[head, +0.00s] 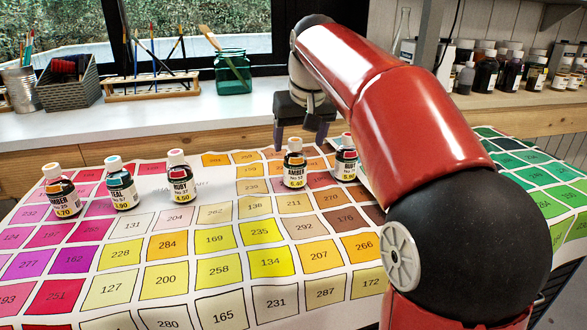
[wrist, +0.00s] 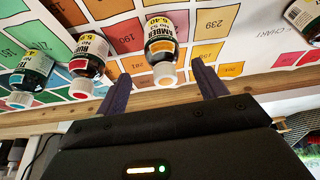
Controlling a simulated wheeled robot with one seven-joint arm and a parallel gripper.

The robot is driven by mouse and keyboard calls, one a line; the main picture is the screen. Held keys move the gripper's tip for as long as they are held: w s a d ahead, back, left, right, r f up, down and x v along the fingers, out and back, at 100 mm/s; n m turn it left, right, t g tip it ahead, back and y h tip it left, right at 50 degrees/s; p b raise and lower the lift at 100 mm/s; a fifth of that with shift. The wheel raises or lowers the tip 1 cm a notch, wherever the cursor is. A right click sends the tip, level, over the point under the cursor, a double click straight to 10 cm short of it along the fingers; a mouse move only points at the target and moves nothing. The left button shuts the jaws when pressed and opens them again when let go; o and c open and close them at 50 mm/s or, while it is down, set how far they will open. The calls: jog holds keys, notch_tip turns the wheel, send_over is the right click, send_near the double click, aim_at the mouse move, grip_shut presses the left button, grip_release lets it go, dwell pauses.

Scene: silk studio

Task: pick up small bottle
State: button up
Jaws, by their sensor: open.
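Small dark bottles with white caps stand on a colour chart (head: 215,213). An amber bottle (head: 294,168), with an orange cap top and a label reading AMBER, stands right of the middle. My gripper (head: 299,143) is open and empty, just above and behind it in the head view. In the wrist view the amber bottle (wrist: 161,45) lies in line with the gap between my open fingers (wrist: 160,68); I cannot tell if its cap is between them. A ruby bottle (head: 346,160) stands close by, partly hidden by my arm; it also shows in the wrist view (wrist: 89,52).
A white sill (head: 180,113) with a green jar (head: 233,72) and brush rack (head: 152,87) lies behind. The chart's front is clear.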

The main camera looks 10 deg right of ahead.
aim_at(295, 163)
jog(key=x, duration=0.5)
jog(key=shift+w+a+f, duration=0.25)
jog(key=shift+w+f, duration=0.05)
jog(key=c, duration=1.1)
